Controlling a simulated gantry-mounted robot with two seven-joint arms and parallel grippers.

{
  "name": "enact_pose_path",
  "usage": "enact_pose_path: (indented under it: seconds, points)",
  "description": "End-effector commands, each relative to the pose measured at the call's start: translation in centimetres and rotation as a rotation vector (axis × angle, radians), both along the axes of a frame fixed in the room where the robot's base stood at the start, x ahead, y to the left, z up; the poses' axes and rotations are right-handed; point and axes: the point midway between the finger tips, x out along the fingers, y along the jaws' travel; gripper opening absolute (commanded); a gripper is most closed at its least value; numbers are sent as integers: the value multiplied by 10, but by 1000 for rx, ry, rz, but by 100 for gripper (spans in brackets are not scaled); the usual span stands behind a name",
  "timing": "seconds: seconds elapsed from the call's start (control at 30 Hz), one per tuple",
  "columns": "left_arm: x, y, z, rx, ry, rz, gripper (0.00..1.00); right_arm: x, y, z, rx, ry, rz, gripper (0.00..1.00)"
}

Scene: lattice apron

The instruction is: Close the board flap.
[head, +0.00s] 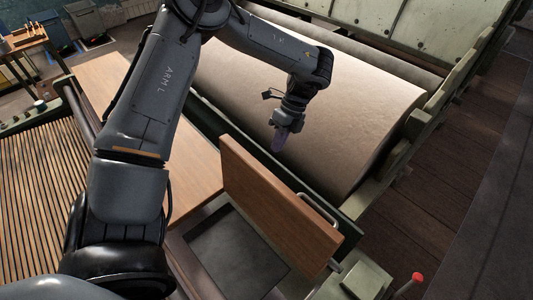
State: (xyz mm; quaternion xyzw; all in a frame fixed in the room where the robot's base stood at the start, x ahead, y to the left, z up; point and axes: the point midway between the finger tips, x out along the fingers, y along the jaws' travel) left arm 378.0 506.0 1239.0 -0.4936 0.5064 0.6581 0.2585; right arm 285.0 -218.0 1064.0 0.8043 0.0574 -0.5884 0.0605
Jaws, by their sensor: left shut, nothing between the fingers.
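The board flap (270,208) is a brown wooden panel standing raised on edge, tilted, beside a dark rectangular opening (235,255). A metal bar handle (318,208) shows at its upper right edge. My left gripper (281,138) is shut and empty. It points down above and behind the flap's upper left corner, in front of the large pale roller, and looks apart from the flap. My right gripper is not in view.
A large pale roller (370,120) lies behind the flap. A wooden board surface (195,165) lies left of the opening, partly hidden by my left arm. A slatted wooden surface (40,200) is at far left. A red-tipped lever (417,278) stands at lower right.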

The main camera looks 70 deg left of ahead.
Motion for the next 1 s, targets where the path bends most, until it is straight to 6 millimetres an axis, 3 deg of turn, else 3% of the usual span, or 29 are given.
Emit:
enact_pose_path:
  seconds: [0.13, 0.5, 1.0]
  points:
    - [-11, -5, -23, -3, 2, 1, 0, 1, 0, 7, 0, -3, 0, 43]
    - [-43, -18, -17, -2, -1, 0, 0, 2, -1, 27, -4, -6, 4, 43]
    - [-46, -19, -17, 1, -3, 0, 0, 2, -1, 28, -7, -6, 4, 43]
